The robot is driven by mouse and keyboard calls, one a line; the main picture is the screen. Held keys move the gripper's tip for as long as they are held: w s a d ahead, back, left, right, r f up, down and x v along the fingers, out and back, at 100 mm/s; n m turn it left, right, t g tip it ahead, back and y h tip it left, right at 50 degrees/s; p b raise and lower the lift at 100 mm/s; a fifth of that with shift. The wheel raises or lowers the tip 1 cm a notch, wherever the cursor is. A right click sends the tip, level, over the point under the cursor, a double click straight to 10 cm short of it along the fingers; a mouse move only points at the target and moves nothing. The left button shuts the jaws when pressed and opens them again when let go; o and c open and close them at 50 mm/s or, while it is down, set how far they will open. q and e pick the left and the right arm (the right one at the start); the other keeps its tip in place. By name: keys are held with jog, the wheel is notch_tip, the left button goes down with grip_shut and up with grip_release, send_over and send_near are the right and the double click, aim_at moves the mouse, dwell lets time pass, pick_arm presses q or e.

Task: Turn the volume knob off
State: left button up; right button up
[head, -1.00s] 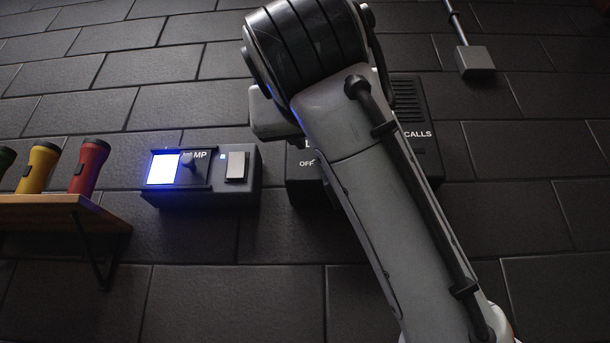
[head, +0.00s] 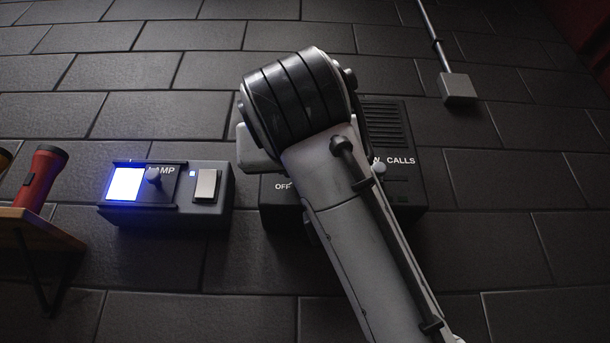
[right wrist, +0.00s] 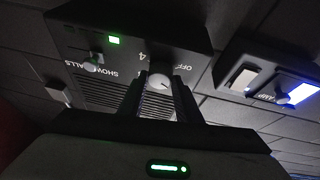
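In the head view my right arm hides the knob and the gripper. My left gripper is not in view.
A lamp box (head: 222,195) with a lit panel, a small knob and a pale switch is left of the black box. A shelf (head: 40,230) with a red flashlight (head: 40,178) stands farther left. A grey conduit box (head: 457,88) is at upper right.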

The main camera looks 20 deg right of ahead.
jog(key=shift+d+n, duration=0.1)
jog(key=shift+n, duration=0.5)
jog(key=shift+s+d+r+n+y+b, duration=0.15)
jog(key=shift+n+y, duration=1.25)
jog(key=shift+n, duration=1.2)
jog(key=shift+d+n+y+b, duration=0.1)
jog(key=shift+d+n+y, duration=0.1)
jog(key=shift+n+y, duration=1.8)
jog(key=shift+s+d+r+n+y+b, duration=0.15)
jog(key=shift+n+y, duration=0.65)
jog(key=shift+n, duration=2.4)
jog(key=shift+w, duration=0.1)
jog(key=o, duration=1.1)
jog(key=shift+f, duration=0.1)
jog(key=shift+c, duration=0.2)
jog(key=shift+a, duration=0.1)
